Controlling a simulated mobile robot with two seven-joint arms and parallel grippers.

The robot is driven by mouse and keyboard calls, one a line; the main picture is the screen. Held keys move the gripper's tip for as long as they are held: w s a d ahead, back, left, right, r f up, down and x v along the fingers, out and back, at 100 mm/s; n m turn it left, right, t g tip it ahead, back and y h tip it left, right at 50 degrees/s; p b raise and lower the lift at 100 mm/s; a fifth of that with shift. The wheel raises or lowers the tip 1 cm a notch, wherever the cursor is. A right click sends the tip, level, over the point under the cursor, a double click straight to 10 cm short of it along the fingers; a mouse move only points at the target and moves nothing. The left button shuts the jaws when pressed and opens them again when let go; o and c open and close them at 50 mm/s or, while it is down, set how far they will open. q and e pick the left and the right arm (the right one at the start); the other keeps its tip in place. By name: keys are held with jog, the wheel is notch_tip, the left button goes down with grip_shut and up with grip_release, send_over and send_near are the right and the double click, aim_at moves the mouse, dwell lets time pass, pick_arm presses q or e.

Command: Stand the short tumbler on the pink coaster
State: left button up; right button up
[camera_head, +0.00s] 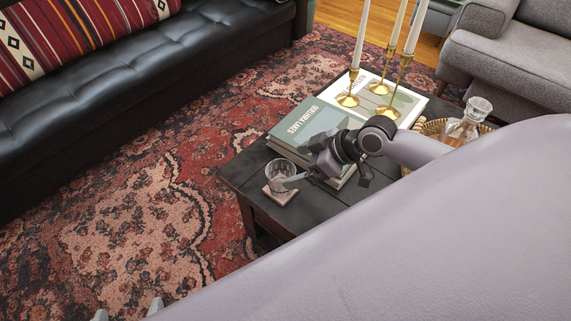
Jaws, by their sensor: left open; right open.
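The short tumbler (279,172) is clear glass and stands upright at the near left corner of the dark coffee table. It appears to rest on the pink coaster (284,198), whose near edge shows below the glass. My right gripper (328,181) is open just right of the tumbler, with one finger close beside or in front of the glass; I cannot tell whether they touch. My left gripper (128,311) is open at the bottom edge, over the rug and far from the table; only its fingertips show.
Books (305,127) lie on the coffee table (240,172) behind my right gripper. A glass decanter (470,118) is at the right by a woven tray (433,127). My pale arm covers the lower right.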

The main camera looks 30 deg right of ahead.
pick_arm(q)
jog(key=shift+s+a+f+p, duration=0.2)
jog(key=shift+a+p, duration=0.1)
jog(key=shift+a, duration=0.1)
pick_arm(e)
jog(key=s+a+f+m+t+h, duration=0.2)
jog(key=s+a+f+m+t, duration=0.2)
jog(key=s+a, duration=0.5)
jog(key=shift+s+a+m+h, duration=0.15)
jog(key=shift+s+m+h, duration=0.25)
jog(key=shift+s+m, duration=0.75)
jog(key=shift+s+n, duration=0.3)
jog(key=shift+n, duration=0.05)
pick_arm(q)
jog(key=shift+r, duration=0.1)
pick_arm(e)
jog(key=shift+r, duration=0.1)
